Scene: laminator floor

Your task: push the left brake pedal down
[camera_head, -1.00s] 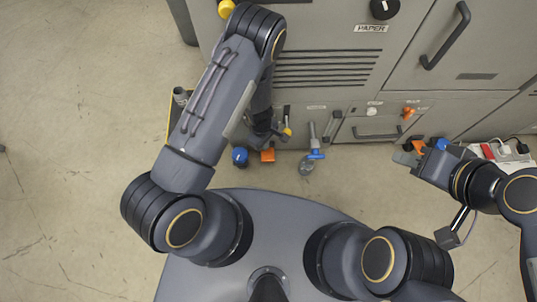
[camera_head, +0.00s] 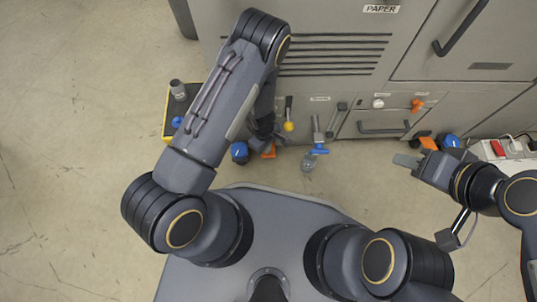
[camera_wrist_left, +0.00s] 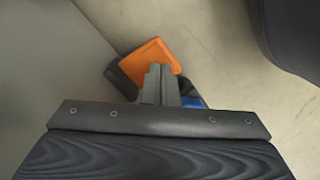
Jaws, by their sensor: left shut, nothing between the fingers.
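The left brake pedal is an orange plate (camera_head: 268,152) low at the machine's front edge in the head view, partly hidden by my left arm. In the left wrist view the orange pedal (camera_wrist_left: 150,52) lies just beyond my left gripper's fingertips (camera_wrist_left: 160,72). The shut, empty fingers overlap its near part; I cannot tell whether they touch it. A dark part shows left of the pedal and a blue part (camera_wrist_left: 193,102) right of the fingers. My left gripper (camera_head: 262,138) points down in the head view. My right gripper (camera_head: 405,160) is away to the right, with no visible object.
The grey machine (camera_head: 330,85) fills the far side. A yellow lever knob (camera_head: 289,127) and a blue-ended lever (camera_head: 317,150) stand near my left gripper. A second orange pedal (camera_head: 426,143) is at the right. A yellow-edged tray (camera_head: 168,118) lies left; the floor beyond is clear.

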